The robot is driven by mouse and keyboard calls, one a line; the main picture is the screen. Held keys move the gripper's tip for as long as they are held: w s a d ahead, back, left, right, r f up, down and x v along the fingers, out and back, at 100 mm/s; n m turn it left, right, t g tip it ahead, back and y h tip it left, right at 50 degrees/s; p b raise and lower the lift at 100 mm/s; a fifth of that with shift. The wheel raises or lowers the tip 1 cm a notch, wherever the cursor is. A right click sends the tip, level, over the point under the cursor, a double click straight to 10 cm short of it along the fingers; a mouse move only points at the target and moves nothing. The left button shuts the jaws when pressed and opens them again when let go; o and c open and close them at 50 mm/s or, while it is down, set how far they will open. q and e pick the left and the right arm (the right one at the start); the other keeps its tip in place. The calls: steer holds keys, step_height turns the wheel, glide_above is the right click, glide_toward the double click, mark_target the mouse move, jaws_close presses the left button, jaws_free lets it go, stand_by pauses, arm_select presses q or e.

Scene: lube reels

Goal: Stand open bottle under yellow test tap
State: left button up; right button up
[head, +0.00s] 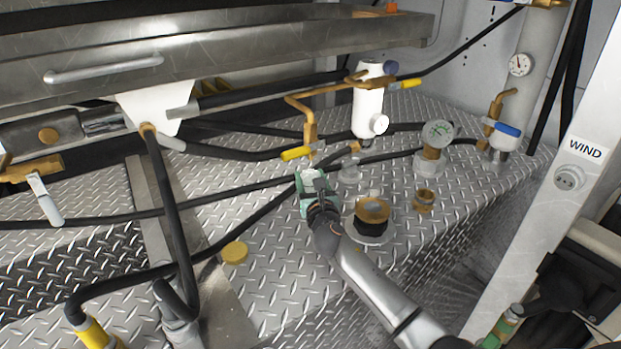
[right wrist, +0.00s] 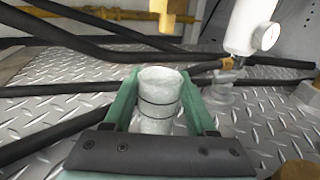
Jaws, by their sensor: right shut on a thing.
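My right gripper (head: 312,180) is shut on a clear bottle (right wrist: 159,98), which stands upright between its green fingers. The bottle's mouth looks open, and two dark lines ring its body. In the head view the gripper hides most of the bottle. The test tap with the yellow lever (head: 296,153) is just behind and above the gripper. Its brass body also shows at the top of the right wrist view (right wrist: 168,8), beyond the bottle. I cannot tell whether the bottle's base touches the plate or whether its mouth is directly below the outlet.
A yellow cap (head: 235,252) lies on the tread plate. A clear vessel (head: 350,170) sits under the white cylinder (head: 367,110). An amber-topped fitting (head: 371,212), a smaller one (head: 424,200) and a gauge (head: 438,133) stand to the right. Black hoses cross behind the gripper.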

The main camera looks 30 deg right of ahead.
steer(key=o, duration=1.4)
steer(key=p+v, duration=0.1)
steer(key=v, duration=0.4)
steer(key=shift+s+a, duration=0.15)
steer(key=shift+s, duration=0.2)
steer(key=v, duration=0.5)
steer(key=shift+s, duration=0.25)
steer(key=shift+s+a, duration=0.25)
steer(key=shift+s, duration=0.35)
